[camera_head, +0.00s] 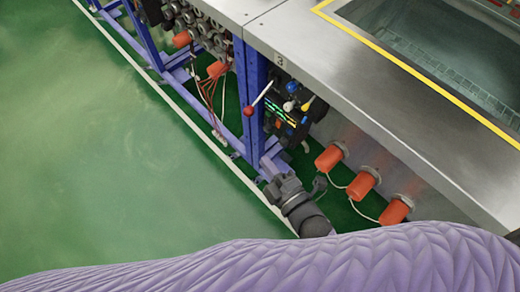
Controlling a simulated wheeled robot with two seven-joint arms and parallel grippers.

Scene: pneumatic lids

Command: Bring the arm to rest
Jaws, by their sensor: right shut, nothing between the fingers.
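My right gripper (274,190) shows as a dark grey shape just beyond the upper edge of a padded purple sleeve. It points up and left. Its fingers look closed with nothing between them. It appears in front of the foot of the blue frame (251,95); I cannot tell whether it touches it. The purple sleeve (330,266) on my arm spans the bottom of the view and hides what lies behind it. My left gripper is not in view.
A steel bench (355,80) with a yellow-edged tank (430,45) fills the upper right. Below it are a control block (288,118) with a red-knobbed lever (257,103) and orange-capped fittings (362,184). The green floor (90,150) at left is clear.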

